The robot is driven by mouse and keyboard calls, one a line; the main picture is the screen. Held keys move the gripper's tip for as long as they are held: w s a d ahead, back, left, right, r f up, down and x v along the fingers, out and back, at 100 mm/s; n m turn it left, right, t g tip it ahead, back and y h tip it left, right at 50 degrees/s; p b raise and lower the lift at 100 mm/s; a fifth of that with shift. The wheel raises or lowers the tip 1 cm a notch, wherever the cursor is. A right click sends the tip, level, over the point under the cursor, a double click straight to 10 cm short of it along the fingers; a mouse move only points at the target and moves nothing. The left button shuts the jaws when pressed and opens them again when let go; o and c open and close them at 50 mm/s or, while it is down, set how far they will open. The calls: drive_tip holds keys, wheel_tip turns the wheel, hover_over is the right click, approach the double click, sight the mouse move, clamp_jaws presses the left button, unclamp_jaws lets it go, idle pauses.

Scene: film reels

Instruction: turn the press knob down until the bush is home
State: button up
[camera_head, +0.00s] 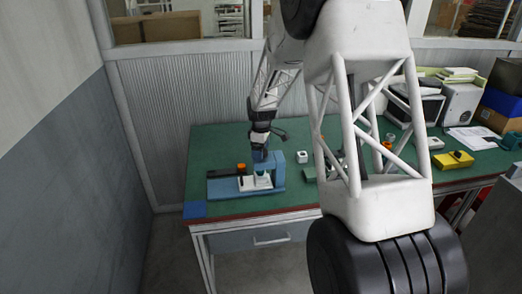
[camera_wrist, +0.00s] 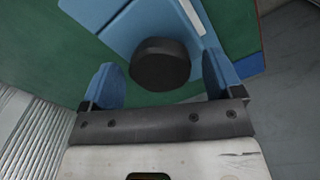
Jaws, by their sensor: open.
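The blue press (camera_head: 278,172) stands at the left part of the green bench, with a white part (camera_head: 248,184) low in it. Its blue body (camera_wrist: 196,30) also shows in the wrist view. The dark round press knob (camera_wrist: 160,64) lies between my gripper's two blue fingers, with a gap on each side. My gripper (camera_wrist: 163,80) is open and holds nothing. In the head view my gripper (camera_head: 260,150) is over the press and the knob cannot be made out. I cannot make out the bush or how deep it sits.
An orange-topped item (camera_head: 241,168) is at the press's left part. A small white block (camera_head: 302,157) stands to its right. A yellow box (camera_head: 453,160) and a blue box (camera_head: 503,104) are at the right. My arm hides the bench's middle.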

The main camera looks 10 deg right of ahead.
drive_tip(key=c, duration=0.9)
